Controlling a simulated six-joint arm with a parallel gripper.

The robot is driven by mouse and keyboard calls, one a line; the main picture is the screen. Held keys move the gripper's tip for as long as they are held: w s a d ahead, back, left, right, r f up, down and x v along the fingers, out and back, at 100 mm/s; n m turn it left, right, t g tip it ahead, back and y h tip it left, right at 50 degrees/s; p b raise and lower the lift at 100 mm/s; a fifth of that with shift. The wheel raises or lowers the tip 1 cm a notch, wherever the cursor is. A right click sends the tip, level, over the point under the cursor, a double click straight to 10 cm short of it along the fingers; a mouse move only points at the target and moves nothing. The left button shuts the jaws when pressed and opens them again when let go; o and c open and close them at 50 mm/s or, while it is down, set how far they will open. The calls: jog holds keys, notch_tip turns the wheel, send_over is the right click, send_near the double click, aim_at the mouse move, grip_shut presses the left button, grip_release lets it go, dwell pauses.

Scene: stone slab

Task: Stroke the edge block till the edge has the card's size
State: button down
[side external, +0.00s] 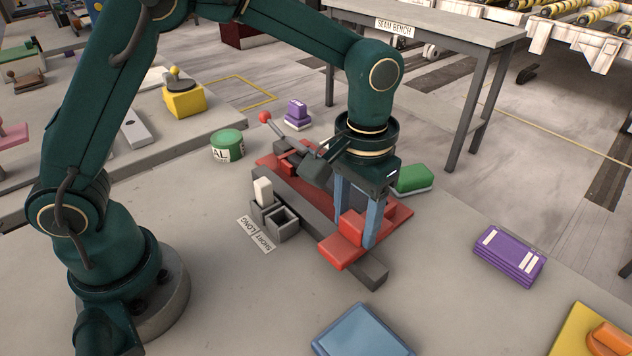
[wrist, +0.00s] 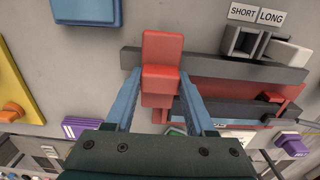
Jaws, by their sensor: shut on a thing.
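My gripper (side external: 357,228) points down and is shut on a red stepped block (side external: 341,252), with one blue finger on each side. In the wrist view my gripper (wrist: 160,80) has the red block (wrist: 162,47) between its fingers. The block sits across a long dark grey bar (side external: 371,271), near the bar's front end; the bar (wrist: 132,57) also shows in the wrist view. The bar lies along a red base plate (side external: 398,216). I cannot make out a card for certain, and the block's contact with the bar's edge is partly hidden.
A red-knobbed lever (side external: 265,117), green block (side external: 414,177), purple striped stack (side external: 509,257) and blue block (side external: 360,334) are around.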

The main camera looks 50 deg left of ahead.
jog(key=shift+d+r, duration=0.1)
jog(key=shift+d, duration=1.1)
jog(key=shift+c, duration=1.2)
grip_release()
jog(key=shift+a, duration=0.1)
jog(key=shift+r, duration=2.55)
